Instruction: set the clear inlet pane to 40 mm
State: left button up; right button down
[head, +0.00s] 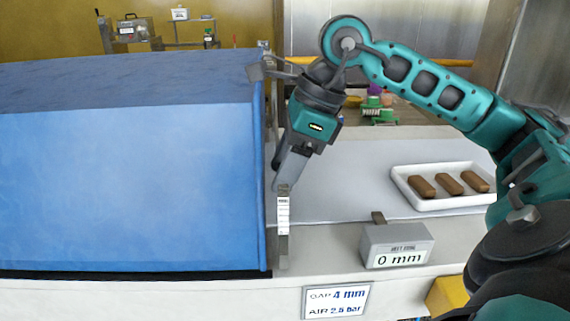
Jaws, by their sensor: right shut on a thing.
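My right gripper (284,180) reaches down at the inlet edge of the blue hood, its fingers shut at the top of an upright scale strip (283,215). The clear inlet pane is hard to make out against the hood's edge; the fingers are where its edge would be, and they hide what they hold. A grey box (397,246) on the front rail has a display reading 0 mm. My left gripper is not in view.
The big blue hood (130,180) fills the left. A grey belt (350,185) runs right from it, with a white tray (440,205) of three brown bars. A sign (336,301) on the front reads GAP 4 mm, AIR 2.5 bar. A yellow block (447,296) sits at lower right.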

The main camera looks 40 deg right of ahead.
notch_tip(320, 180, up, 4)
jog(key=p, duration=0.3)
jog(key=shift+f, duration=0.2)
jog(key=shift+w, duration=0.15)
jog(key=c, duration=0.7)
grip_release()
jog(key=o, duration=0.3)
jog(key=shift+f, duration=0.1)
jog(key=p+v, duration=0.2)
jog(key=v, duration=1.1)
jog(key=shift+p, duration=0.4)
jog(key=shift+a, duration=0.15)
